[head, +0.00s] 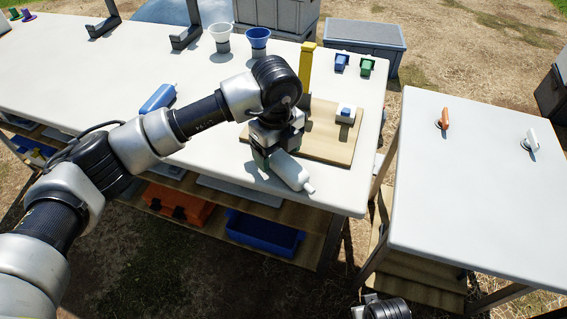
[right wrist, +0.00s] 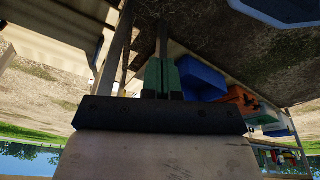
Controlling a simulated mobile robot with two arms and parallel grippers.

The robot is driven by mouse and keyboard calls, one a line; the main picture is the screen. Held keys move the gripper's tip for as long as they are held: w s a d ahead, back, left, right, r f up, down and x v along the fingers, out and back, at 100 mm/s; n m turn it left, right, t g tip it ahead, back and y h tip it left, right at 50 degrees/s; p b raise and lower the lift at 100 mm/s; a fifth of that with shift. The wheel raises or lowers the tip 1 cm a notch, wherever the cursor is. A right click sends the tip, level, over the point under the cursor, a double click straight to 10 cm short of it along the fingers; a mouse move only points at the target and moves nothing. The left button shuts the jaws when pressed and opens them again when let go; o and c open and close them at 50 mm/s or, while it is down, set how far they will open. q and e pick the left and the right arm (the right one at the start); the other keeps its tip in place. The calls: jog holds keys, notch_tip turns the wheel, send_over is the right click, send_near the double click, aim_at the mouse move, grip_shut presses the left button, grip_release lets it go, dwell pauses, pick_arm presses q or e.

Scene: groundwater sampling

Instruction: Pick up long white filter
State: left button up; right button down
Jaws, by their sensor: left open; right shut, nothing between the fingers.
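The long white filter (head: 290,172) lies on the white table near its front edge, partly hidden under my left gripper. My left gripper (head: 268,157) points down over the filter's back end, with its fingers open. The view does not show clearly whether the fingers touch the filter. My right gripper is shut and empty; its green-padded fingers (right wrist: 162,78) show together in the right wrist view, away from the filter.
A wooden board (head: 330,140) with a yellow upright post (head: 306,68) stands just behind the filter. A blue-and-white bottle (head: 158,98) lies to the left. White (head: 220,36) and blue (head: 257,40) cups stand at the back. A second table (head: 480,200) is at right.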

pick_arm(q)
jog(key=shift+f, duration=0.1)
dwell(0.5)
jog(key=c, duration=0.9)
jog(key=shift+c, duration=1.1)
